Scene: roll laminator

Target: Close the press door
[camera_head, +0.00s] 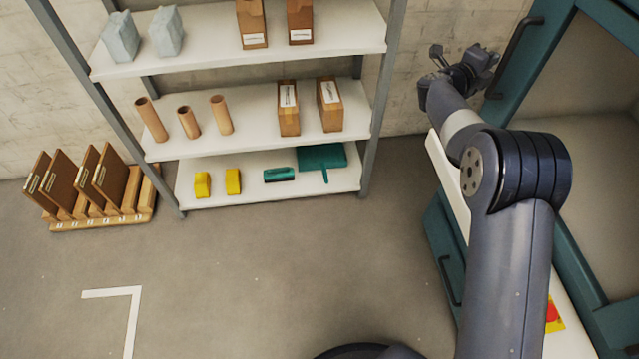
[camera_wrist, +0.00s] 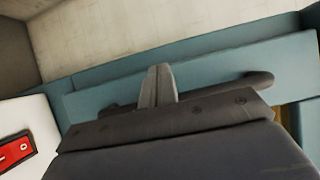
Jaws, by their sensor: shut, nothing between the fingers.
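The press door appears to be the teal-framed panel (camera_head: 548,50) at the upper right of the head view, with a dark bar handle (camera_head: 513,50) along its left edge. How far it stands open is hard to tell. My gripper (camera_head: 484,62) is shut and empty, just left of the handle. In the wrist view the closed fingertips (camera_wrist: 157,82) point at the teal door frame (camera_wrist: 215,72). The dark handle (camera_wrist: 258,83) runs behind and beside them. Whether the fingers touch the handle or door cannot be told.
The teal machine's lower front (camera_head: 445,265) has another dark handle. A yellow-and-red control (camera_head: 553,316) sits on its white ledge. A red panel (camera_wrist: 15,151) shows in the wrist view. A shelf unit (camera_head: 255,185) and a rack of brown boards (camera_head: 95,185) stand left. Open floor lies between.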

